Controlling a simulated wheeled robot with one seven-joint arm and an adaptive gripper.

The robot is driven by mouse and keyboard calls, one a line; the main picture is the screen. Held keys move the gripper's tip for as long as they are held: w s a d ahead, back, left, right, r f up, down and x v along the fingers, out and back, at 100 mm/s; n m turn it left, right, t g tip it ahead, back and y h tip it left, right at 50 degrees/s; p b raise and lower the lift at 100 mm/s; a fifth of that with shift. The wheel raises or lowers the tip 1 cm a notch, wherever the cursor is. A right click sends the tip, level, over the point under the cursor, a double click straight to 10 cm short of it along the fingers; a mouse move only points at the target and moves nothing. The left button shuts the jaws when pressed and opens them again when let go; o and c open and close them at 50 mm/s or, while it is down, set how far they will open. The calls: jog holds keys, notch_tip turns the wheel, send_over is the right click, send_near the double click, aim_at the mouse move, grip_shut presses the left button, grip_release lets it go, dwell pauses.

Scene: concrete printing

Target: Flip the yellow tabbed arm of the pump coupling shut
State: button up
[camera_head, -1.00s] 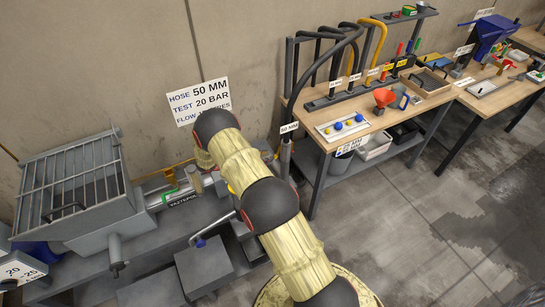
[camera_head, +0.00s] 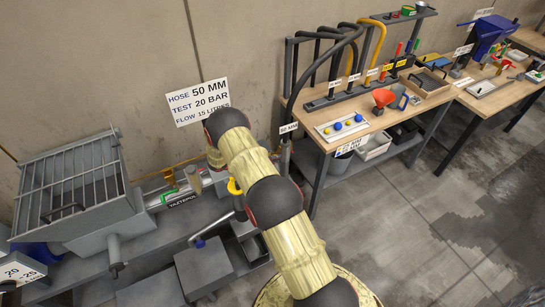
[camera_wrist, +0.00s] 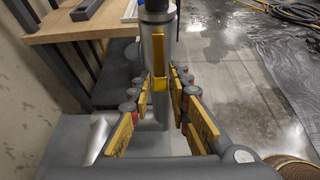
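In the wrist view, a grey upright pipe with a dark collar, likely the pump coupling (camera_wrist: 155,45), stands ahead of my gripper (camera_wrist: 159,100). A yellow tab (camera_wrist: 159,82) lies against its near face. My gripper's fingers, with yellow pads, are spread on either side of the pipe. The gripper looks open, and nothing is visibly clamped. I cannot tell whether a finger touches the tab. In the head view, a yellow part (camera_head: 235,187) shows just beside my arm, near the pump's outlet. My gripper is mostly hidden there behind my arm.
The grey pump hopper (camera_head: 75,190) with a grille stands at left. A wooden workbench (camera_head: 345,135) with hoses on a rack stands to the right. A sign (camera_head: 198,100) hangs on the wall behind. The floor at right is open, with a dark wet patch.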

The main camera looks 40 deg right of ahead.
grip_shut()
jog(key=shift+d+f+h+b, duration=0.2)
jog(key=shift+h+b, duration=0.4)
jog(key=shift+b, duration=0.65)
jog(key=shift+o, duration=2.3)
grip_release()
